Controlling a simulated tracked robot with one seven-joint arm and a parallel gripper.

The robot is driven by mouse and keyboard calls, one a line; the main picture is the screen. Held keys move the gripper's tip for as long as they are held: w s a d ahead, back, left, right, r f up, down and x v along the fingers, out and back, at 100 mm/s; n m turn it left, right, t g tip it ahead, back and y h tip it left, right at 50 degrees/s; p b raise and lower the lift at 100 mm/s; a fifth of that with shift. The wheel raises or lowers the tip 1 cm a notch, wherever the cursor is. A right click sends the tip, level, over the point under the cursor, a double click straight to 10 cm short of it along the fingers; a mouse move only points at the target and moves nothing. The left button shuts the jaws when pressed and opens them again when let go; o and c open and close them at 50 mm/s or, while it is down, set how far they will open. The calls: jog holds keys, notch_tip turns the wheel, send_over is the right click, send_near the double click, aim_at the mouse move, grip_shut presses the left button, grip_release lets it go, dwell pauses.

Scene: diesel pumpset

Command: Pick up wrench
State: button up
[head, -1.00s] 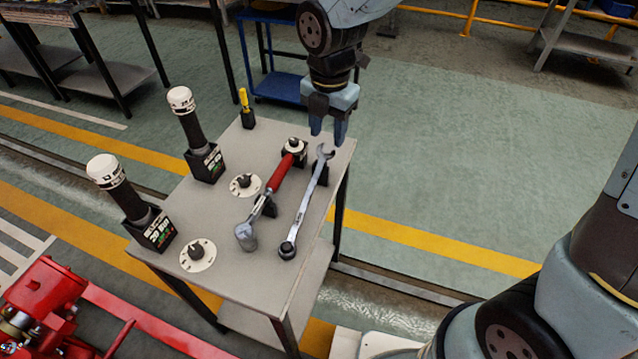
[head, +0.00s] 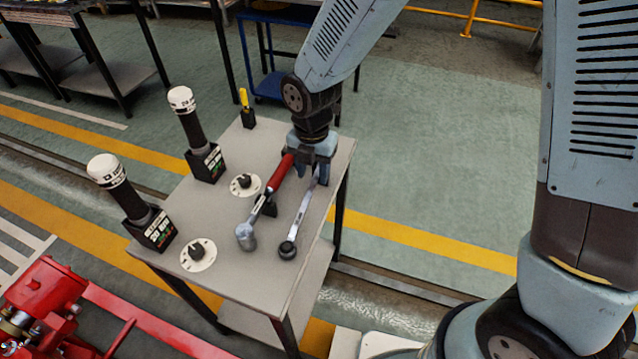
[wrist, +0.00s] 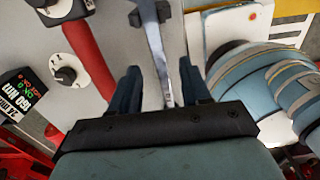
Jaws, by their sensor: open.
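The wrench (head: 301,217) is a long silver tool with a dark ring end toward me, lying raised over the grey table (head: 226,223). Its far end is hidden behind my gripper (head: 322,172) in the head view. My gripper is open and points down over the far part of the wrench. In the wrist view the wrench (wrist: 166,62) runs up the middle, between the two blue fingers of my gripper (wrist: 160,88). Whether the fingers touch it I cannot tell.
Two white-capped tools (head: 193,120) in black holders, white round discs (head: 197,254) and a yellow-handled screwdriver (head: 244,98) stand on the table. Open floor lies to the right.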

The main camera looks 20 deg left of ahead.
aim_at(313, 182)
jog(key=shift+w+f, duration=0.15)
jog(key=shift+f, duration=2.4)
grip_shut()
